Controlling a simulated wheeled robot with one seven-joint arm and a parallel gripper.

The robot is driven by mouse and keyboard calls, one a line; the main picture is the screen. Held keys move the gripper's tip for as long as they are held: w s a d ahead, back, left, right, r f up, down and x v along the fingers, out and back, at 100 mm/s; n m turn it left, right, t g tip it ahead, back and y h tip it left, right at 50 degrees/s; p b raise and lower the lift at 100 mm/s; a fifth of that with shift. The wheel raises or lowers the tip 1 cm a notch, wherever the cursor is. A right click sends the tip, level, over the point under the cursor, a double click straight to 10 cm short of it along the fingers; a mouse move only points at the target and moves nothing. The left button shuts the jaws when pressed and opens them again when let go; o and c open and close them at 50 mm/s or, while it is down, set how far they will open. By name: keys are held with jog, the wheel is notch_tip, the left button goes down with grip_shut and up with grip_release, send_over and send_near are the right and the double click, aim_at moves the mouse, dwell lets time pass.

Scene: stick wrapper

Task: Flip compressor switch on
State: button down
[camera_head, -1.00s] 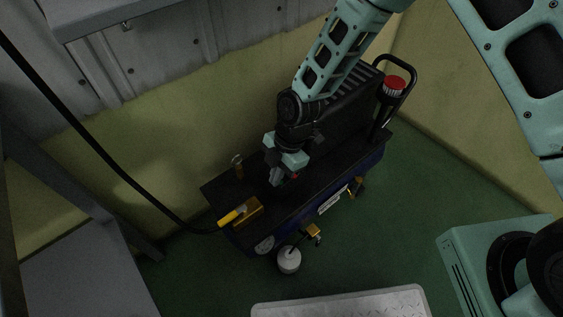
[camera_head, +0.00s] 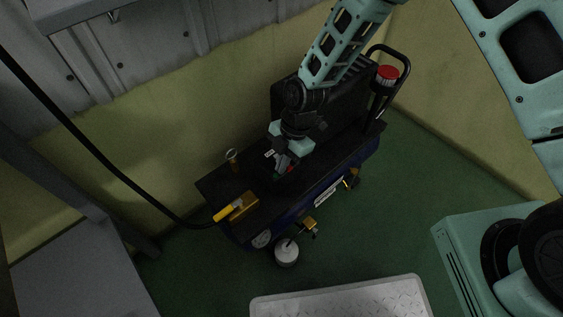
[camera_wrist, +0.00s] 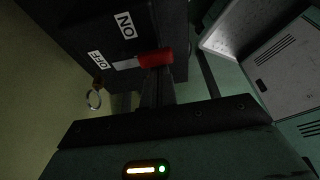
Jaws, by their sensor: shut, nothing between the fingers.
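The compressor (camera_head: 330,190) stands on the green floor, with a blue tank and a black top. In the wrist view its black switch box (camera_wrist: 85,30) carries white ON and OFF labels. The red-tipped switch lever (camera_wrist: 153,59) sticks out of the box toward the right, near both labels. My gripper (camera_wrist: 157,82) is shut and empty, its fingertips right at the red tip. I cannot tell whether they touch it. In the head view my gripper (camera_head: 281,173) is low over the compressor's top and mostly hides the switch.
A yellow hose connector (camera_head: 229,211) with a black hose sits at the compressor's left end. A brass ring valve (camera_head: 233,160) stands behind it. A red cap (camera_head: 387,73) and black handle are at the right end. A metal plate (camera_head: 340,298) lies in front.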

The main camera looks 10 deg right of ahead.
jog(key=shift+w+d+n, duration=0.1)
jog(key=shift+d+n, duration=0.15)
jog(key=shift+n, duration=0.45)
jog(key=shift+d+p, duration=0.1)
jog(key=shift+p, duration=0.2)
jog(key=shift+w+d+p, duration=0.55)
jog(key=shift+d+p, duration=0.2)
jog(key=shift+p, duration=0.05)
jog(key=shift+w+d+p, duration=0.35)
jog(key=shift+w+p, duration=0.05)
jog(key=shift+w, duration=0.25)
jog(key=shift+s+a, duration=0.2)
jog(key=shift+a, duration=0.55)
jog(key=shift+s, duration=0.1)
